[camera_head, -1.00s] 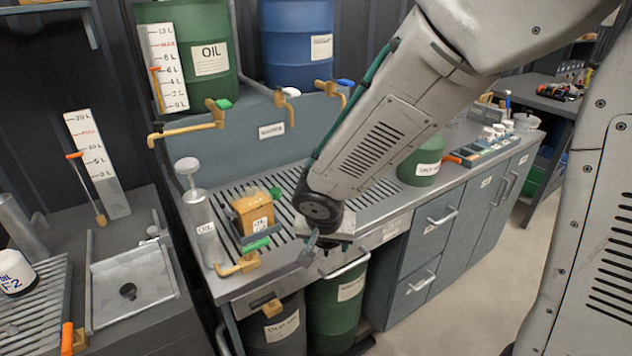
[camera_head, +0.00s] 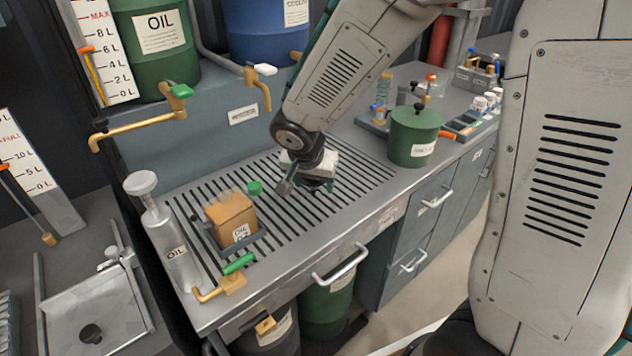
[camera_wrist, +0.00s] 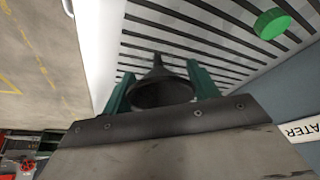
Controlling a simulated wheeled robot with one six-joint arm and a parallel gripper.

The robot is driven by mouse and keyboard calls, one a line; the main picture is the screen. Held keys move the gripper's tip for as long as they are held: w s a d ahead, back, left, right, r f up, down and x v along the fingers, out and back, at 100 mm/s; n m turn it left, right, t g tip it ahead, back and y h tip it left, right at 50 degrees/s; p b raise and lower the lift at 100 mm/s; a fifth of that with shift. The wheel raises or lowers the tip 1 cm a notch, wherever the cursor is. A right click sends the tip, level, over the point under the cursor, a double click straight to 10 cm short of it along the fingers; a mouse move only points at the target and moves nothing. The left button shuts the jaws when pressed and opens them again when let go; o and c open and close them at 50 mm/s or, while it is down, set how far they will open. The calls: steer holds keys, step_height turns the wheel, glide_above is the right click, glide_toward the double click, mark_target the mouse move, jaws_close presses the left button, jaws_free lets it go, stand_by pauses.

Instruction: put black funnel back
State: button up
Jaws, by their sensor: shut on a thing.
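The black funnel (camera_wrist: 160,92) is held between the green fingers of my gripper (camera_wrist: 160,88) in the wrist view. Its narrow spout points away from the wrist camera, toward the slatted grate. In the head view my gripper (camera_head: 308,183) is above the middle of the grate (camera_head: 340,185), near the bench's front side. The funnel is mostly hidden by the gripper there. I cannot tell how far the funnel is above the slats.
An orange oil box (camera_head: 231,220) and a green cap (camera_head: 254,187) are on the grate to the left. A metal oil can (camera_head: 172,250) stands at the left end. A green lidded container (camera_head: 413,137) stands to the right. Brass taps (camera_head: 150,122) overhang the back.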

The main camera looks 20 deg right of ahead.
steer(key=w+d, duration=0.2)
steer(key=w, duration=0.1)
steer(key=shift+w+f, duration=0.15)
steer(key=x, duration=0.3)
steer(key=shift+a+f, duration=0.1)
steer(key=shift+a, duration=0.1)
steer(key=shift+f, duration=0.3)
steer(key=shift+f, duration=0.15)
steer(key=o, duration=1.1)
steer(key=shift+c, duration=0.2)
